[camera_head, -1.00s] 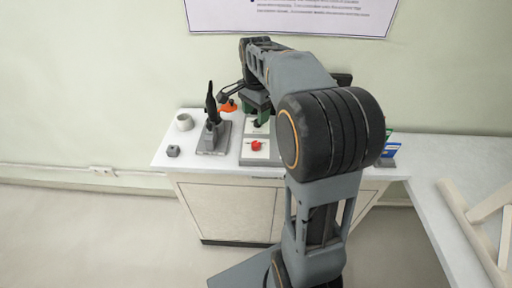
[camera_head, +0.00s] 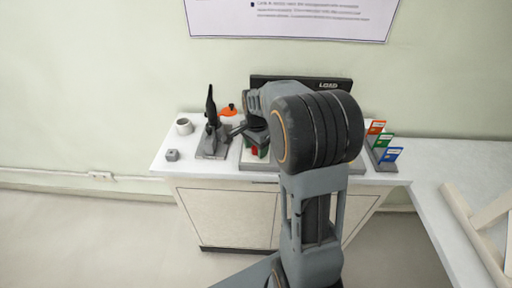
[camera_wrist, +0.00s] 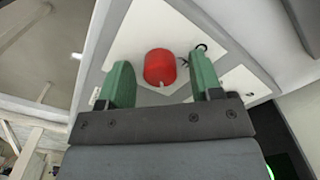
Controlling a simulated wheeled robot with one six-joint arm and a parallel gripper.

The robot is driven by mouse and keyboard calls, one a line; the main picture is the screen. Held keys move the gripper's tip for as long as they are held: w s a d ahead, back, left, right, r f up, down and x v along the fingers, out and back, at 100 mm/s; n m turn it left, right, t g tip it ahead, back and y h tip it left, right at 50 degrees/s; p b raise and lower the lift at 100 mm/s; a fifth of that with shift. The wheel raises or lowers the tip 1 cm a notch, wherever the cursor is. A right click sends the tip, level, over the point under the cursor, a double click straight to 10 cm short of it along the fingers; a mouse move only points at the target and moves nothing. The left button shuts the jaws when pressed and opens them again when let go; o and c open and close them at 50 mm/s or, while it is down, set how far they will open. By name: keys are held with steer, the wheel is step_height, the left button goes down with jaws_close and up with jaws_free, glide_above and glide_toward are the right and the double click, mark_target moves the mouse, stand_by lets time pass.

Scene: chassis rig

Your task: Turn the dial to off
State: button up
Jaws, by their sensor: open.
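The dial (camera_wrist: 160,70) is a red round knob on a white plate in the wrist view, with a small pale notch at its near edge and a short dark mark on the plate to its right. My gripper (camera_wrist: 160,62) is open, with one green finger on each side of the dial. A gap shows between each finger and the knob; I cannot tell how deep the fingertips reach. In the head view my gripper (camera_head: 258,151) is low over the panel, and only a sliver of red shows beside it.
A grey stand with a black upright handle (camera_head: 212,140) is left of the panel. A white cup (camera_head: 184,126), a small grey block (camera_head: 172,155) and an orange object (camera_head: 228,111) are nearby. A black LOAD board (camera_head: 328,85) stands behind. Coloured cards (camera_head: 384,141) stand at right.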

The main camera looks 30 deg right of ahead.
steer(key=shift+c, duration=0.2)
steer(key=c, duration=0.9)
steer(key=n+p, duration=0.1)
steer(key=n, duration=0.3)
steer(key=shift+n, duration=0.4)
steer(key=n+p, duration=0.1)
steer(key=n, duration=0.7)
steer(key=shift+n+p, duration=0.3)
steer(key=shift+n, duration=2.3)
